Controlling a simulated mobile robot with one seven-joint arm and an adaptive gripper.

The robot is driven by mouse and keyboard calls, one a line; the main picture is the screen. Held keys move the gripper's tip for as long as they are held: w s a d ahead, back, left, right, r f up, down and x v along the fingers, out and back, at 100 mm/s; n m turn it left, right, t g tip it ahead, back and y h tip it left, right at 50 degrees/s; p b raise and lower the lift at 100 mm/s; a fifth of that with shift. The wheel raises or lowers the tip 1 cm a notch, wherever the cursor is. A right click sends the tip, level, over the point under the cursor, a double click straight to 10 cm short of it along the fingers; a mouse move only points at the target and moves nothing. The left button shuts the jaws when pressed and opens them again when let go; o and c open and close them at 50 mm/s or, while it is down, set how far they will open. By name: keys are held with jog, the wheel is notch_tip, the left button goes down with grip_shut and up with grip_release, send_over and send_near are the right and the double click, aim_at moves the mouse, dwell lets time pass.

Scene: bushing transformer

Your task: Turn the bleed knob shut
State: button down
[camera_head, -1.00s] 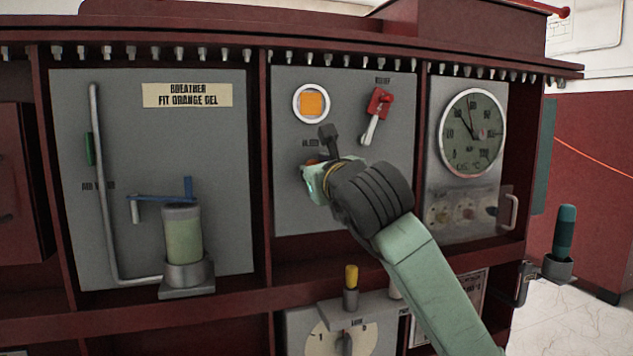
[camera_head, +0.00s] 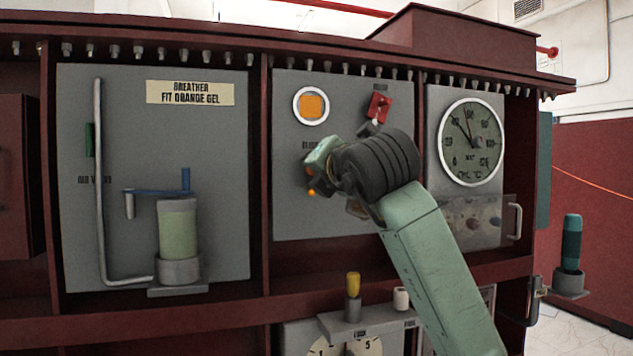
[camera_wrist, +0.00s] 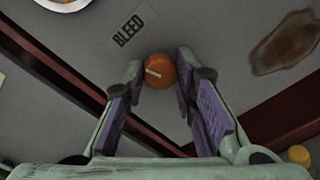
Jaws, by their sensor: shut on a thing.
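The bleed knob (camera_wrist: 161,71) is a round orange knob with a pale pointer line, on the grey panel (camera_head: 290,220) beside the BLEED label (camera_wrist: 128,31). In the wrist view it sits between the tips of the purple-padded fingers. My gripper (camera_wrist: 160,85) is shut on it, with one finger on each side. In the head view my gripper (camera_head: 312,178) is at the middle panel, and its fingers and wrist hide most of the knob; only bits of orange show.
Above my gripper are an orange window (camera_head: 313,105) and a red-handled relief valve (camera_head: 378,107), close to my wrist. A dial gauge (camera_head: 471,142) is to the right. The breather (camera_head: 178,230) is to the left. A brown stain (camera_wrist: 285,42) marks the panel.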

jog(key=shift+m+b, duration=1.2)
jog(key=shift+m, duration=0.9)
jog(key=c, duration=1.3)
grip_release()
jog(key=v, duration=1.2)
jog(key=shift+d, duration=0.15)
